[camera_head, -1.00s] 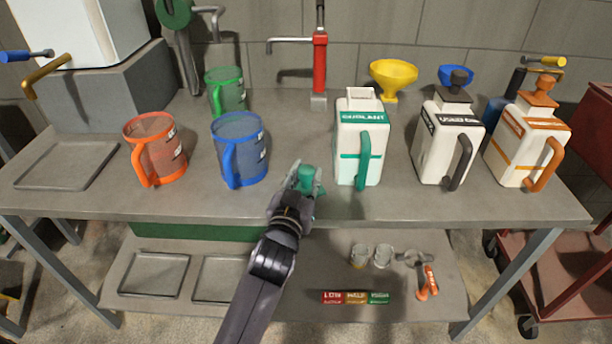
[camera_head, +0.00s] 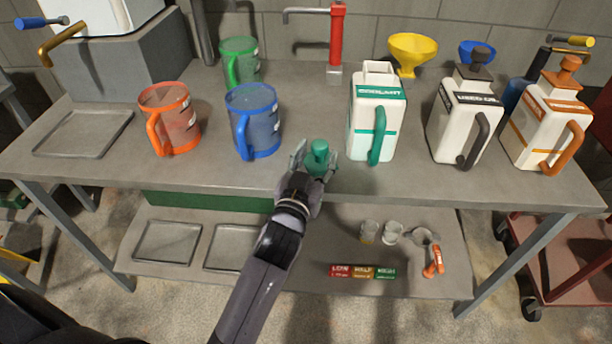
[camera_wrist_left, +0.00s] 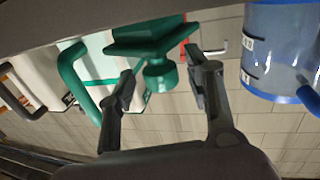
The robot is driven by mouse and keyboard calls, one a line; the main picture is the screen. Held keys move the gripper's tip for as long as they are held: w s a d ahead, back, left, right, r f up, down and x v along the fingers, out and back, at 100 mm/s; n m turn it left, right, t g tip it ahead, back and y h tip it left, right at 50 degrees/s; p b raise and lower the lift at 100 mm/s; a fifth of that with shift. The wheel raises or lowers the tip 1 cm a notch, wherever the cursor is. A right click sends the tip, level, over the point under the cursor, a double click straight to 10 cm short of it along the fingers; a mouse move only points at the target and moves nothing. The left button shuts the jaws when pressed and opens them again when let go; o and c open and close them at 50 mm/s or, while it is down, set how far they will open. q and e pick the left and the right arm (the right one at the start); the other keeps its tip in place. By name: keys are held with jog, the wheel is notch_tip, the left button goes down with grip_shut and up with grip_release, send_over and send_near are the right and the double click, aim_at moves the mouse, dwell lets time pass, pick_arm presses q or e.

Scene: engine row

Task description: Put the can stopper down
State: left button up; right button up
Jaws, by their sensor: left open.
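The green can stopper (camera_head: 319,152) stands upright on the workbench (camera_head: 225,170) near its front edge, in front of the white can with the green handle (camera_head: 376,118). My left gripper (camera_head: 315,164) is open around the stopper, one finger on each side. In the left wrist view, which is turned over, the stopper (camera_wrist_left: 157,72) shows its wide base towards the bench and its knob between the spread fingers of the left gripper (camera_wrist_left: 164,84), with gaps on both sides. That can's opening looks uncovered. My right gripper is not in view.
A blue jug (camera_head: 255,120) stands left of the stopper, with an orange jug (camera_head: 170,117) and a green jug (camera_head: 240,62) beyond. Two more cans, black-handled (camera_head: 465,120) and orange-handled (camera_head: 545,125), stand to the right, both stoppered. A yellow funnel (camera_head: 413,50) is behind.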

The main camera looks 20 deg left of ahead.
pick_arm(q)
jog(key=s, duration=0.9)
jog(key=shift+s+d+p, duration=0.25)
jog(key=shift+s+p, duration=0.05)
jog(key=shift+p, duration=0.05)
jog(key=s+d+f+m+g+h, duration=0.15)
jog(key=f+g, duration=0.25)
jog(key=f, duration=1.2)
jog(key=s+d+f+m+g+h, duration=0.1)
jog(key=s+d+f+g, duration=0.2)
jog(key=f, duration=1.3)
jog(key=s+a+f+g, duration=0.2)
jog(key=s+f+g, duration=0.1)
jog(key=s+f, duration=0.5)
jog(key=s+a+f+g, duration=0.1)
jog(key=s+f+g, duration=0.1)
jog(key=s+f, duration=0.6)
jog(key=s+a+f+g, duration=0.1)
jog(key=s+a+f, duration=0.1)
jog(key=s+f, duration=0.2)
jog(key=s+a+f+g+y, duration=0.1)
jog(key=s+a+f+g, duration=0.1)
jog(key=s, duration=0.6)
jog(key=s+a+f+g, duration=0.2)
jog(key=s+a+f, duration=0.2)
jog(key=s+f, duration=0.2)
jog(key=shift+s+a+f, duration=0.2)
jog(key=shift+a+f, duration=0.05)
jog(key=shift+f, duration=0.05)
